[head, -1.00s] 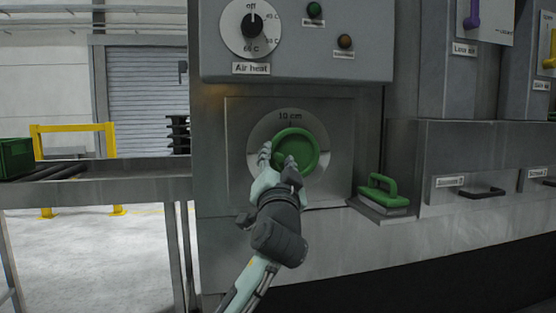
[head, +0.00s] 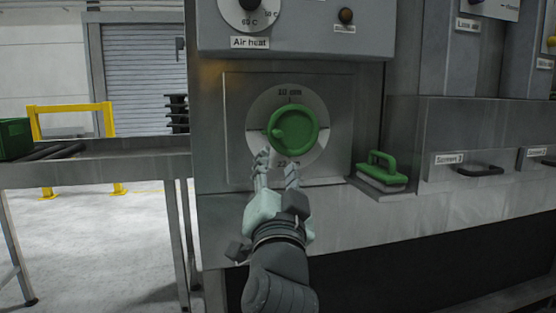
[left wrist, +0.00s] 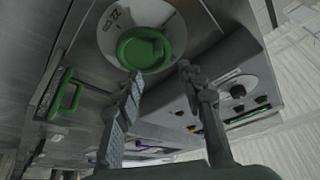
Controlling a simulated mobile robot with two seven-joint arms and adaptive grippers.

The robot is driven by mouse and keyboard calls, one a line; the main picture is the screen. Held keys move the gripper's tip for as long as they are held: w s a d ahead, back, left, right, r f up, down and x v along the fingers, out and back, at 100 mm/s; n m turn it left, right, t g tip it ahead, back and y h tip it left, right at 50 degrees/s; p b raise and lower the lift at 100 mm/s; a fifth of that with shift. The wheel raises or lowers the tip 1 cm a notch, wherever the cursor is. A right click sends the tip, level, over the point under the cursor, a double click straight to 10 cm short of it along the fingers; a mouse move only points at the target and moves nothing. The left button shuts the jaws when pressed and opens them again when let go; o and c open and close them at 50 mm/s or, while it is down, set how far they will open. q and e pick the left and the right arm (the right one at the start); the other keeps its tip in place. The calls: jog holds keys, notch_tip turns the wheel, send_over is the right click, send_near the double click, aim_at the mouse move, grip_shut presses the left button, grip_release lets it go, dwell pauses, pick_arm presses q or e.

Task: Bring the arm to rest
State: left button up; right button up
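My left gripper (head: 278,166) is in front of the steel panel, just below the round green knob (head: 293,128). Its two fingers are spread apart with nothing between them. In the left wrist view the gripper (left wrist: 160,76) is also open, and the green knob (left wrist: 143,48) lies beyond the fingertips, near the top middle. The knob sits on a pale round dial with printed marks. The fingers look clear of the knob. My right gripper is not in either view.
A green-handled block (head: 381,170) rests on a ledge right of the dial. The control box (head: 290,30) with the air heat dial overhangs above. Drawers with dark handles (head: 480,170) are at right, a roller table (head: 100,160) at left. Open floor shows beneath the table.

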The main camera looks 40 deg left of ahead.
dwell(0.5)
pick_arm(q)
notch_tip(320, 180, down, 34)
jog(key=w+d+m+g+h, duration=0.1)
jog(key=w+m+g+h, duration=0.2)
jog(key=g+h, duration=0.35)
jog(key=s+d+f+g+h, duration=0.2)
jog(key=s+f+g, duration=0.2)
jog(key=s+f, duration=0.6)
jog(key=s+d+f+n+g+h, duration=0.1)
jog(key=s+d+f+g+h, duration=0.1)
jog(key=s+f, duration=0.8)
notch_tip(320, 180, down, 7)
jog(key=shift+s+f+g+h, duration=0.1)
jog(key=shift+s+g+h, duration=0.3)
jog(key=shift+g+h, duration=0.35)
